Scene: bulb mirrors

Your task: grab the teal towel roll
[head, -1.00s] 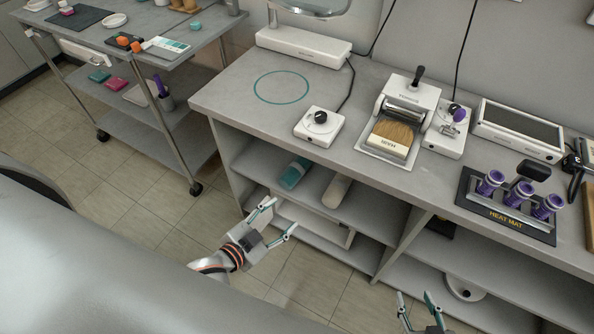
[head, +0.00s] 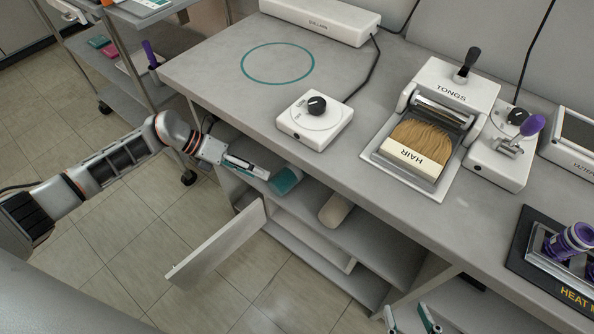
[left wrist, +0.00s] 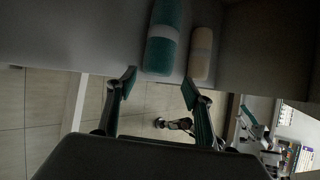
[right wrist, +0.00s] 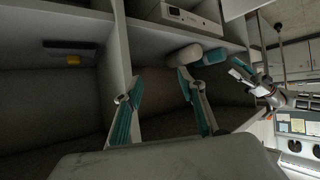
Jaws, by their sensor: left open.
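The teal towel roll (head: 285,181) lies on the upper shelf under the counter, its end facing out. In the left wrist view the teal roll (left wrist: 163,42) has a pale band and lies just beyond my fingertips. My left gripper (head: 247,168) is open in front of the roll at the shelf opening; in the left wrist view (left wrist: 158,84) its fingers stand apart, with nothing between them. My right gripper (head: 412,320) is low at the bottom edge; in the right wrist view (right wrist: 160,84) it is open and empty. The roll's far end is hidden.
A cream roll (head: 335,210) lies right of the teal one. A pale panel (head: 218,242) stands out from the shelf below my left gripper. The counter above (head: 225,75) holds a dial box (head: 315,117) and a hair tray (head: 417,150). The floor at left is open.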

